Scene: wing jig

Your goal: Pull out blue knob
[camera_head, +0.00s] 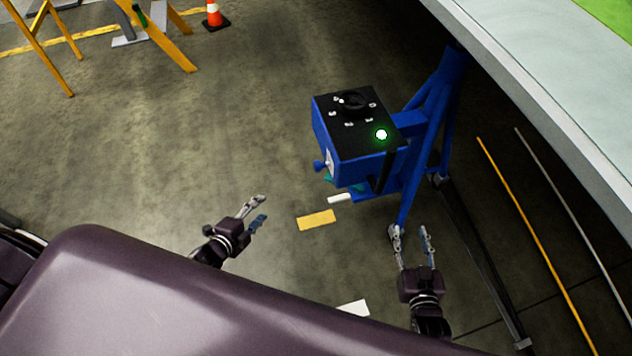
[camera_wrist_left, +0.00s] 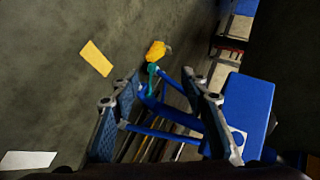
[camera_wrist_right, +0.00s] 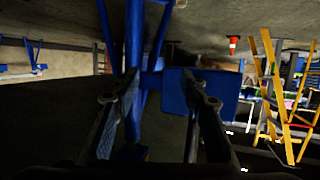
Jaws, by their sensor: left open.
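The blue knob (camera_head: 319,165) sticks out from the left side of a blue box (camera_head: 358,170) with a black top panel. A whitish plate (camera_head: 330,162) lies behind it. My left gripper (camera_head: 262,208) is open and empty, to the left of and below the knob, clearly apart from it. My right gripper (camera_head: 410,230) is open and empty, below and right of the box. The box also shows in the right wrist view (camera_wrist_right: 222,88).
A blue stand (camera_head: 430,125) carries the box, with a dark leg (camera_head: 482,265) on the floor. The wing jig edge (camera_head: 545,115) runs along the right. A green light (camera_head: 381,134) glows on the panel. The floor left of the box is clear. A cone (camera_head: 214,15) stands far back.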

